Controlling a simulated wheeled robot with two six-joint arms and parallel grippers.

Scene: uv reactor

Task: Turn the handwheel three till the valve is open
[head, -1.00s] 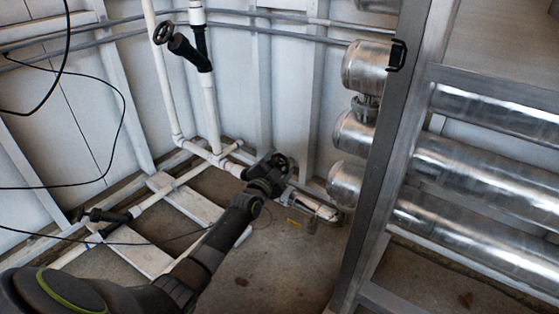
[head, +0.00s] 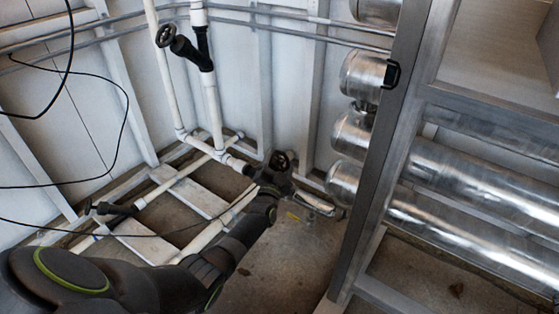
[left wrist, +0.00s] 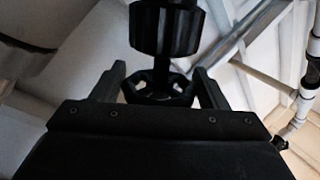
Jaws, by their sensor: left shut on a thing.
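A black handwheel (head: 281,161) sits on a valve at the end of the low white pipe, near the middle of the head view. My left gripper (head: 272,178) is at this wheel, and its arm hides most of the valve. In the left wrist view the black lobed handwheel (left wrist: 160,88) lies between the two fingers of the left gripper (left wrist: 159,85), which are shut on it. A black ribbed valve part (left wrist: 167,30) shows beyond it. Whether the valve is open cannot be told. My right gripper is not in view.
Another black handwheel (head: 165,36) stands on the upright pipe at upper left, and a third (head: 88,207) is low at the left. A grey metal frame post (head: 382,130) and shiny cylinders (head: 480,170) stand to the right. Black cables hang at the left.

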